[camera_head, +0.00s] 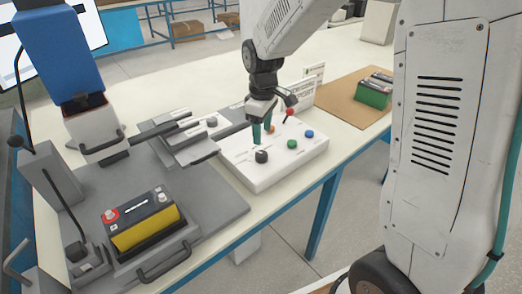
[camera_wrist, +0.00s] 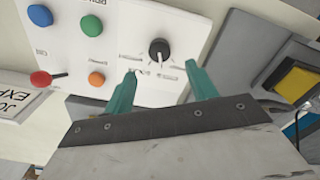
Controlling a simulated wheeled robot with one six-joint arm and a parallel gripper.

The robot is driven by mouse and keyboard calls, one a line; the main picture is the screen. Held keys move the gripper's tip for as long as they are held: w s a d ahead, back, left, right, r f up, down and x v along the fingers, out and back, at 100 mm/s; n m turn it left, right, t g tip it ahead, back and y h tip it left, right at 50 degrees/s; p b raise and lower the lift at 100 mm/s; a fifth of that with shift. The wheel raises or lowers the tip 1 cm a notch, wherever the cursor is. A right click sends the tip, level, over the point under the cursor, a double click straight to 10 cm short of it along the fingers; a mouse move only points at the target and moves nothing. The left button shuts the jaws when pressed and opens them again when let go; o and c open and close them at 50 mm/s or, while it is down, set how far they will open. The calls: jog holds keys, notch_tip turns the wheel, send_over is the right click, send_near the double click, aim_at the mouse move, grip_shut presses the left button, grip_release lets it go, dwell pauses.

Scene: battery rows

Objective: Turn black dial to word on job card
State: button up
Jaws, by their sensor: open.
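The black dial (camera_head: 261,156) sits on the white control panel (camera_head: 262,180), nearest the battery side. In the wrist view the dial (camera_wrist: 159,52) lies just beyond the fingertips, roughly centred between them. My gripper (camera_head: 263,134) is open and empty above the panel, with green fingers that also show in the wrist view (camera_wrist: 163,74). The job card (camera_head: 306,88) stands behind the panel. Its letters "JO" and "EXP" show at the wrist view's lower left (camera_wrist: 22,106); the rest is cut off.
The panel also carries a blue button (camera_head: 309,134), a green button (camera_head: 292,144), an orange button (camera_head: 271,128) and a red-knobbed lever (camera_head: 290,111). A yellow-and-black battery (camera_head: 143,222) sits in a grey fixture at left. A green battery box (camera_head: 372,96) stands at right.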

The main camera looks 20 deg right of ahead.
aim_at(262, 153)
jog(key=shift+w+f, duration=0.2)
jog(key=shift+f, duration=0.25)
notch_tip(262, 153, down, 7)
jog(key=shift+f, duration=0.2)
jog(key=c, duration=1)
